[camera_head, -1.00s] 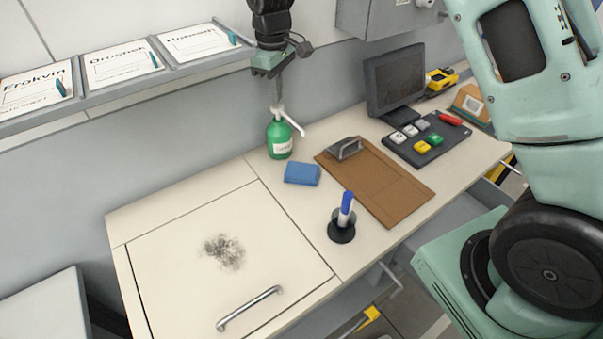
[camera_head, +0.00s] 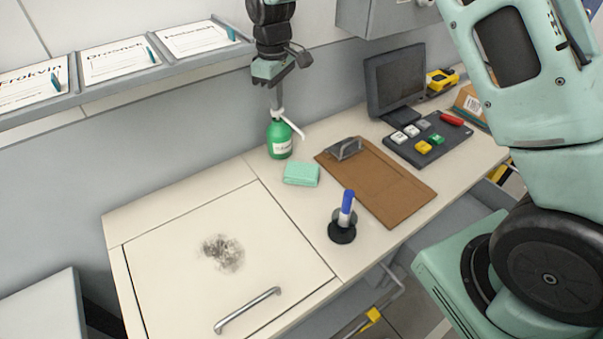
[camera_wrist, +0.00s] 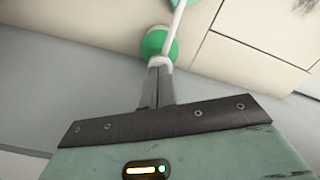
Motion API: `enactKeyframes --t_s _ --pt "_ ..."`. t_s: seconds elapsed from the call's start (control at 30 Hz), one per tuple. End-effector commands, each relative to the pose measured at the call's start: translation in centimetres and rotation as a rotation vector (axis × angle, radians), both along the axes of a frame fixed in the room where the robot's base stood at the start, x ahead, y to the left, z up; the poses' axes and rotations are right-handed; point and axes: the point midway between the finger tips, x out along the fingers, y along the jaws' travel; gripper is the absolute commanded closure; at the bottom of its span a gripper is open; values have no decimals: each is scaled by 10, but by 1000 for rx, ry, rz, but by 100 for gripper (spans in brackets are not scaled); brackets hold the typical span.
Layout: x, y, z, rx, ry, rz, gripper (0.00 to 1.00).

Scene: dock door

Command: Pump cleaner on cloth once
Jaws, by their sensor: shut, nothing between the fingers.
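A green pump bottle (camera_head: 280,143) with a white pump head and spout stands upright at the back of the counter against the wall. My gripper (camera_head: 276,106) points straight down, shut and empty, with its fingertips on the pump head, which sits low. A folded cloth (camera_head: 301,174), now pale green, lies on the counter in front of the bottle, below the spout's end. In the wrist view the shut fingers (camera_wrist: 160,68) meet the white pump head, with the bottle (camera_wrist: 157,42) beyond. A green edge, likely the cloth (camera_wrist: 177,3), shows at the top.
A dark smudge (camera_head: 223,253) marks the panel with a metal handle (camera_head: 247,310). A marker in a black holder (camera_head: 342,231), a brown clipboard (camera_head: 385,187), a button pad (camera_head: 428,140) and a monitor (camera_head: 394,80) stand to the right. A shelf with cards (camera_head: 118,62) runs along the wall.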

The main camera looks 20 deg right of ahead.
Motion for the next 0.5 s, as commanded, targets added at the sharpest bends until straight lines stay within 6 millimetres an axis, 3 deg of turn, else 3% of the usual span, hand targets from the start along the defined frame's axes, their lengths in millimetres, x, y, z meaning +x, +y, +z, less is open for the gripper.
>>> enactKeyframes --t_s 0.5 --pt "0 0 25 0 1 0 100"
